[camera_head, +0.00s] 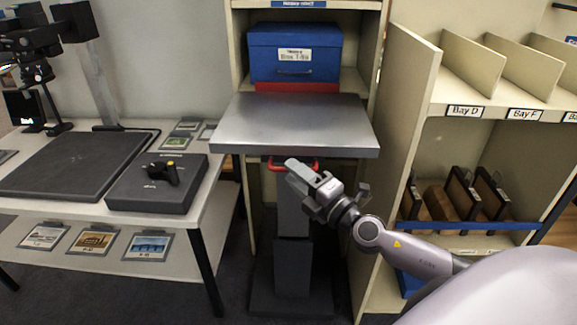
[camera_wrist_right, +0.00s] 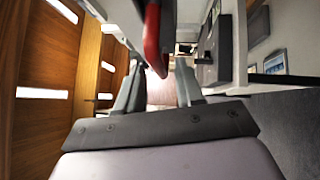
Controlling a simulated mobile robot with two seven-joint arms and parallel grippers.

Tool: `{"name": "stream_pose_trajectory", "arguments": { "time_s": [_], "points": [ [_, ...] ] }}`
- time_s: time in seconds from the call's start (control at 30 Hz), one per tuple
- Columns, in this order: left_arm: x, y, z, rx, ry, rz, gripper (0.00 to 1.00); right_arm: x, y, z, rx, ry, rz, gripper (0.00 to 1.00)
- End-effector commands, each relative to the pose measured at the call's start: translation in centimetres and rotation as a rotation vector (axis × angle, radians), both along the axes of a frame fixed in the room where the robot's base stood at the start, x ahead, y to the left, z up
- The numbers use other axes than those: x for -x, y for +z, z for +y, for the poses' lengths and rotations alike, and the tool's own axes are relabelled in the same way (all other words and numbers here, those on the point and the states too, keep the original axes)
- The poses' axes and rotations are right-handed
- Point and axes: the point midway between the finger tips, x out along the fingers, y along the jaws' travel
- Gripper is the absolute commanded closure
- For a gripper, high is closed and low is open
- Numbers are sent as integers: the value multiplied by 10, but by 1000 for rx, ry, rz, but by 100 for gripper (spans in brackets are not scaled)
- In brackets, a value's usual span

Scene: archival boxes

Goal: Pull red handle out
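The red handle (camera_head: 311,167) sits under the front edge of a grey metal platform (camera_head: 300,118). My right gripper (camera_head: 298,172) is in front of it and hides part of its middle. In the right wrist view the red handle (camera_wrist_right: 152,40) reaches down toward the space between the two spread fingers of my right gripper (camera_wrist_right: 158,88). The fingers are apart and I see no clear contact with the handle. My left gripper is in neither view.
A blue box (camera_head: 295,70) stands on a shelf behind the platform, above a red strip (camera_head: 297,87). A table (camera_head: 205,192) with a black control box (camera_head: 150,192) is at left. A shelf unit (camera_head: 400,95) with dividers stands close on the right.

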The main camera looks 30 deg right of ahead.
Motion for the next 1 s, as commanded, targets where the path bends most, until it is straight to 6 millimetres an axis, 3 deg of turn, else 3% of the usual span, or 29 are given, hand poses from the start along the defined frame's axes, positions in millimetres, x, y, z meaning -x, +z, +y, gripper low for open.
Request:
{"name": "stream_pose_trajectory", "arguments": {
  "time_s": [0.3, 0.67, 0.77, 0.8, 1.0],
  "points": [
    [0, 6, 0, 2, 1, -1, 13, -24, 4, 4, 0, 0, -1, 63],
    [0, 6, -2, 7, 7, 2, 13, -26, 3, 4, -1, 1, 1, 63],
    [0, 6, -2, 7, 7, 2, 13, -26, 3, 4, -1, 0, 1, 96],
    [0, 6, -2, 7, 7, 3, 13, -26, 3, 4, -1, 0, 1, 100],
    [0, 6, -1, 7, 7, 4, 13, -23, 3, 7, -2, 2, 2, 100]
  ]
}}
